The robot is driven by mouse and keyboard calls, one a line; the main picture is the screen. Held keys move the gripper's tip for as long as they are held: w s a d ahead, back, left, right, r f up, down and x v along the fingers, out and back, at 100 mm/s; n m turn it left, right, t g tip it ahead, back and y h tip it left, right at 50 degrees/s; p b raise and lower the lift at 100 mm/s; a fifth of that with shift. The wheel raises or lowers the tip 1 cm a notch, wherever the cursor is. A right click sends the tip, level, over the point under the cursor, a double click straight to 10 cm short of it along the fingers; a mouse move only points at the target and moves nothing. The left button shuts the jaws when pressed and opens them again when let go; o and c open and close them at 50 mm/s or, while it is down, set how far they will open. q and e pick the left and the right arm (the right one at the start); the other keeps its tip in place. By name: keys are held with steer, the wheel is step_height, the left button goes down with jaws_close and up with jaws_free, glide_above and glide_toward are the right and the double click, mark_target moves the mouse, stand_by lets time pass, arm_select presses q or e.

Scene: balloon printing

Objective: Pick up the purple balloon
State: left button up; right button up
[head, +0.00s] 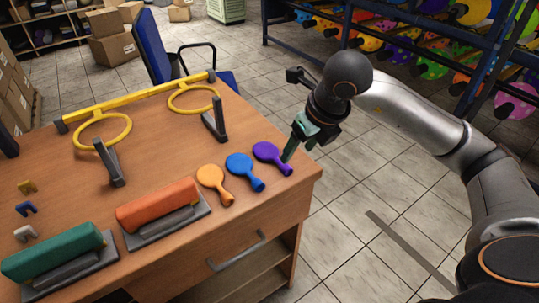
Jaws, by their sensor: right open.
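A purple balloon (270,156) lies flat on the wooden table (160,160) near its right corner, with its neck pointing to the lower right. A blue balloon (242,170) and an orange balloon (213,183) lie in a row to its left. My right gripper (291,153) is open and empty at the table's right edge, just right of the purple balloon. Its fingertips are close to the balloon's neck; I cannot tell whether they touch. My left gripper is not in view.
An orange printing block (157,204) and a green one (53,250) sit on grey bases along the front. A yellow frame with two rings (101,131) stands at the back. A blue chair (155,45) is behind the table; racks (400,35) stand at the upper right.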

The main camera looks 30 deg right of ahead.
mark_target(287, 166)
steer(key=x, duration=0.4)
steer(key=shift+w+f, duration=0.1)
steer(key=shift+f, duration=0.2)
steer(key=shift+w+d+x, duration=0.15)
steer(key=shift+x, duration=1.15)
steer(key=shift+w+d+x, duration=0.15)
steer(key=shift+x, duration=1.15)
steer(key=shift+r, duration=0.15)
jaws_close()
steer(key=shift+r, duration=0.1)
